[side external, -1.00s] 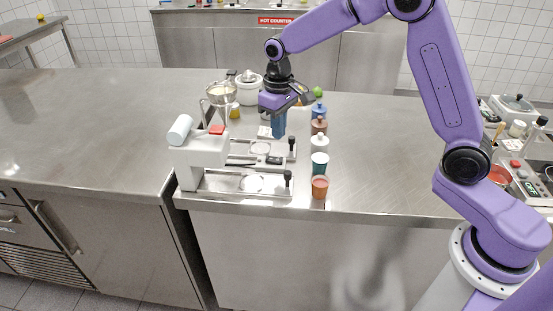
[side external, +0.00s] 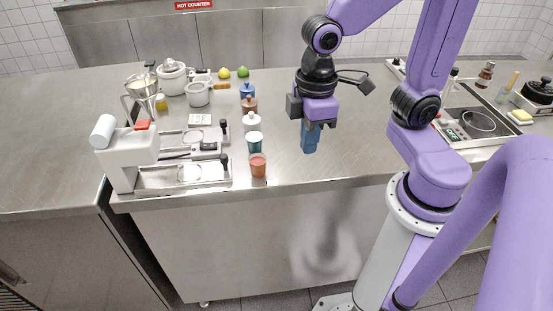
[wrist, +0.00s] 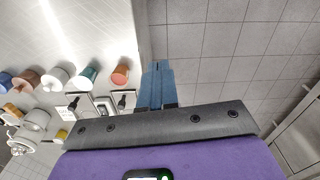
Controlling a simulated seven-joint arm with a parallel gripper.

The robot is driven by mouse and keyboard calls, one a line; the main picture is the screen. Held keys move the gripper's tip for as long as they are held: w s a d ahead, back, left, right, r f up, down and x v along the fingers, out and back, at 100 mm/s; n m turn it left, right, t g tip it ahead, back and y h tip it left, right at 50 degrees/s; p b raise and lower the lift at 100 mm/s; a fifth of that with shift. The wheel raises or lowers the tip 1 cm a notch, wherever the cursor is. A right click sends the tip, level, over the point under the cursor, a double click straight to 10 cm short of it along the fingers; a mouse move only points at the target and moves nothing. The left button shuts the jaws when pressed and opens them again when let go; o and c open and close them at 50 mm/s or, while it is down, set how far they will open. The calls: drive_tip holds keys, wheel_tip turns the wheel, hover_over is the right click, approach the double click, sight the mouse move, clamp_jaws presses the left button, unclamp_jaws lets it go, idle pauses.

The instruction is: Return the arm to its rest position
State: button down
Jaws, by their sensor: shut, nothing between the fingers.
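My gripper (side external: 309,148) is purple and dark grey with blue fingers. In the side external view it hangs pointing down, right of the row of cups and bottles, over the front part of the steel counter (side external: 350,110). Its fingers are together with nothing between them. In the wrist view the blue fingers (wrist: 157,85) are side by side, near the counter's edge with the tiled floor beyond. The gripper touches no object that I can see.
Left of my gripper stand an orange cup (side external: 258,166), a green cup (side external: 254,142) and several bottles in a row. A white machine (side external: 128,150) is further left. A sink-like station (side external: 478,122) with utensils is at the right. The counter between is clear.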

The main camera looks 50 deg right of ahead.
drive_tip(key=s+d+n, duration=0.2)
drive_tip(key=s+d, duration=0.2)
drive_tip(key=s, duration=0.3)
drive_tip(key=shift+f, duration=0.4)
idle(0.3)
